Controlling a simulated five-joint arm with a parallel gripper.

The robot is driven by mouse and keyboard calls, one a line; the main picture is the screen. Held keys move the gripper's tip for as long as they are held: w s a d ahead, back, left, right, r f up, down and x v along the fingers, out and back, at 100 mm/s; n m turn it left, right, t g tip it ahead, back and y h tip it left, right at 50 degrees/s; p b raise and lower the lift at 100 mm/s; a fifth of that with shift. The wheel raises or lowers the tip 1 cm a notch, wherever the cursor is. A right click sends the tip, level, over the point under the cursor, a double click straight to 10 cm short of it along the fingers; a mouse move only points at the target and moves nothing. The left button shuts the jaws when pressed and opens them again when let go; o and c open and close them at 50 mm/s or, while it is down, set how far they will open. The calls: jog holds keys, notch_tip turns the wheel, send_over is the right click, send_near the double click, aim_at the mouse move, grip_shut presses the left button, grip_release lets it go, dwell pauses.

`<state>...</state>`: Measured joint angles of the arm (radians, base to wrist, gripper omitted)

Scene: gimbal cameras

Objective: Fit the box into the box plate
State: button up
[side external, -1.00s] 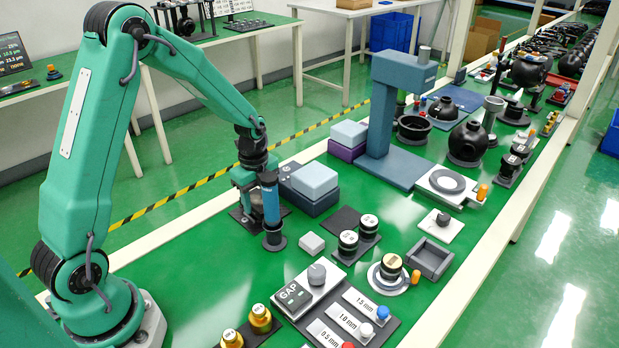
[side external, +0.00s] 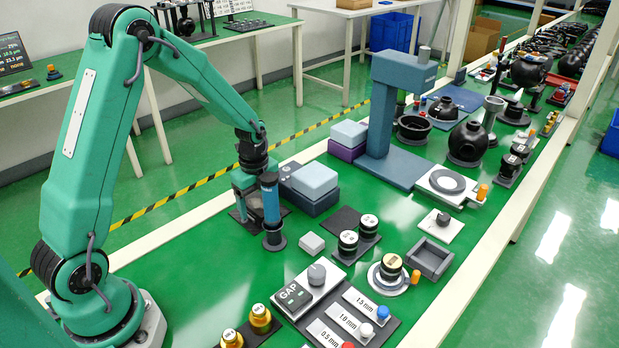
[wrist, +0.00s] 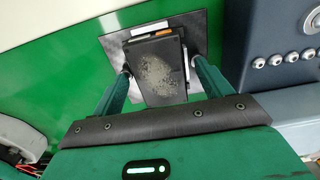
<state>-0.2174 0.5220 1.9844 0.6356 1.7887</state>
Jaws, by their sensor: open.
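In the wrist view a dark box (wrist: 160,80) with a speckled, worn top lies between the two fingers of my gripper (wrist: 160,66). A white strip and an orange piece show at its far end. Beneath it is a square dark plate (wrist: 187,25), which may be the box plate. The fingers are open, one on each side of the box; I cannot tell whether they touch it. In the side view my gripper (side external: 245,203) points down low over the dark plate (side external: 237,214), partly behind a blue cylinder. The box is hidden there.
The blue cylinder (side external: 271,203) stands close in front of my gripper. A blue-grey block (side external: 314,181) is just right of it. A small grey block (side external: 311,244) and an open grey tray (side external: 430,259) lie further right.

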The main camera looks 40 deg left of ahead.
aim_at(259, 204)
jog(key=shift+r, duration=0.1)
jog(key=shift+r, duration=3.8)
jog(key=shift+s+d+r, duration=0.1)
jog(key=shift+d+r, duration=0.05)
jog(key=shift+r, duration=0.25)
jog(key=s+d+r+n+t, duration=0.2)
jog(key=s+d+r+n, duration=0.2)
jog(key=s+r+n, duration=0.3)
jog(key=s+d+r+n+t, duration=0.3)
jog(key=s+r+n, duration=0.5)
jog(key=s+n, duration=0.3)
jog(key=shift+s+d+t, duration=0.2)
jog(key=shift+d+t, duration=0.1)
jog(key=shift+d, duration=0.6)
